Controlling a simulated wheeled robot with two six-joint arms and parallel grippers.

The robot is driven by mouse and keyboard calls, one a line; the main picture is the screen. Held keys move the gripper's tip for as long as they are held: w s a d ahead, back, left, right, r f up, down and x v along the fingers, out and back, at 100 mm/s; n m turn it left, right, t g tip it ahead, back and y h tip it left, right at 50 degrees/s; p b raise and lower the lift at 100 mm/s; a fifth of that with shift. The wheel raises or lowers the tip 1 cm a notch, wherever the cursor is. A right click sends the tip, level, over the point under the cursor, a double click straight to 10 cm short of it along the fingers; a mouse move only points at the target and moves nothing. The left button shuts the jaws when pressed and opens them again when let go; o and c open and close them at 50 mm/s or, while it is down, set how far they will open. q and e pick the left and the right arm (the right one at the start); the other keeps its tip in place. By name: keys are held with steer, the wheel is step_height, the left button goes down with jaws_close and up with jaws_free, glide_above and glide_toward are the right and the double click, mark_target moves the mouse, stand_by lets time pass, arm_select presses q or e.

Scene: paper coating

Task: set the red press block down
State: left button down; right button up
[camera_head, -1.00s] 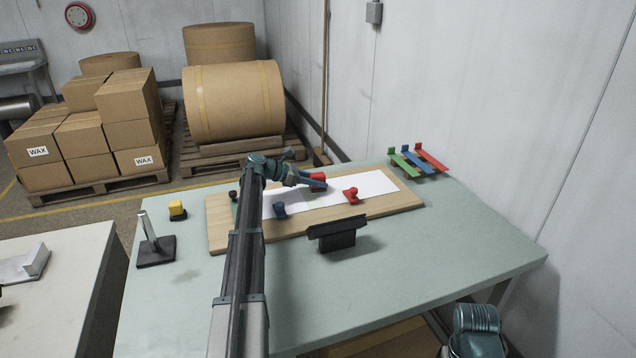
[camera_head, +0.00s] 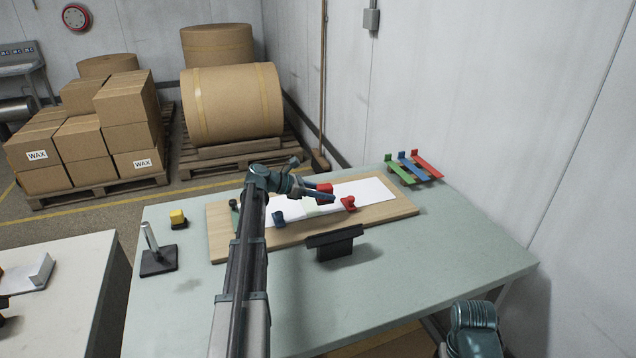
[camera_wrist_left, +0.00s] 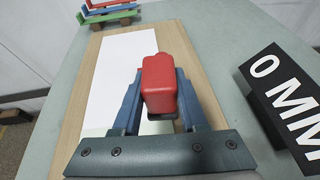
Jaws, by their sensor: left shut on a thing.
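The red press block (camera_head: 325,188) is held between the fingers of my left gripper (camera_head: 322,193), over the white paper (camera_head: 370,190) on the wooden board (camera_head: 400,209). In the left wrist view the red block (camera_wrist_left: 159,84) sits between the two blue-grey fingers of the gripper (camera_wrist_left: 160,105), and it hides what lies below it. I cannot tell whether it touches the paper. A second red piece (camera_head: 348,204) stands at the paper's near edge, just right of the gripper. A blue piece (camera_head: 279,218) stands left along that edge. My right gripper is out of view.
A black sign stand (camera_head: 334,242) stands in front of the board; its text shows in the wrist view (camera_wrist_left: 285,95). Green, blue and red bars (camera_head: 413,167) lie at the back right. A yellow block (camera_head: 177,217) and a metal post (camera_head: 152,245) stand left. The table's right front is clear.

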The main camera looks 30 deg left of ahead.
arm_select(q)
steer(key=s+d, duration=0.1)
steer(key=d, duration=0.1)
steer(key=s+d, duration=0.1)
steer(key=s, duration=0.1)
steer(key=s+d, duration=0.1)
steer(key=d, duration=0.1)
steer(key=shift+s+d+r, duration=0.3)
steer(key=shift+s+r, duration=0.05)
steer(key=shift+s, duration=0.05)
